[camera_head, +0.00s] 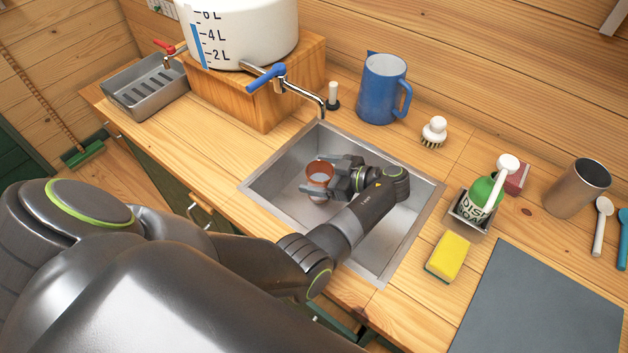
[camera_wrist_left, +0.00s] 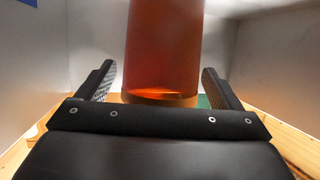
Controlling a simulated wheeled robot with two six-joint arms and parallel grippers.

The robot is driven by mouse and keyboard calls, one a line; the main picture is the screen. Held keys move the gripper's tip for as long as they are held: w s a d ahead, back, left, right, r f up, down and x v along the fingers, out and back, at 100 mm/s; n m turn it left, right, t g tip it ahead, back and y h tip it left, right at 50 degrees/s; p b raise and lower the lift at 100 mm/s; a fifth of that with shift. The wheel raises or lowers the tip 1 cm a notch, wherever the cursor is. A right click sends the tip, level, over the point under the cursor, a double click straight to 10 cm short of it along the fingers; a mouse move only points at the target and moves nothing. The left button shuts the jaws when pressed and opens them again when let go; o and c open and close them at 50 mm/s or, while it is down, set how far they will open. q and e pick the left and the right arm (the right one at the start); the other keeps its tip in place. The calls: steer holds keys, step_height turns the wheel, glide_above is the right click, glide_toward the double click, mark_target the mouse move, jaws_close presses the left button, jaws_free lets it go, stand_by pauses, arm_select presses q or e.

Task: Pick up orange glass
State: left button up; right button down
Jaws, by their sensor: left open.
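The orange glass (camera_head: 319,174) stands in the metal sink (camera_head: 290,160), towards its left side in the head view. In the left wrist view the glass (camera_wrist_left: 163,45) rises between my two fingers, with its top cut off by the frame. My left gripper (camera_head: 336,176) is inside the sink with its fingers open around the glass. In the left wrist view a gap shows between the glass and each finger of the gripper (camera_wrist_left: 160,88). My right gripper is not in view.
The tap (camera_head: 300,91) reaches over the sink's back edge. A blue pitcher (camera_head: 381,88), a white brush (camera_head: 434,132), a soap bottle (camera_head: 483,194) and a yellow sponge (camera_head: 448,257) stand around the sink. A grey mat (camera_head: 540,300) lies at the right. Sink walls surround my gripper.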

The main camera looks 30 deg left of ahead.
arm_select(q)
steer(key=shift+d, duration=0.15)
steer(key=shift+c, duration=0.7)
steer(key=c, duration=1.5)
steer(key=shift+c, duration=0.6)
steer(key=shift+r, duration=0.1)
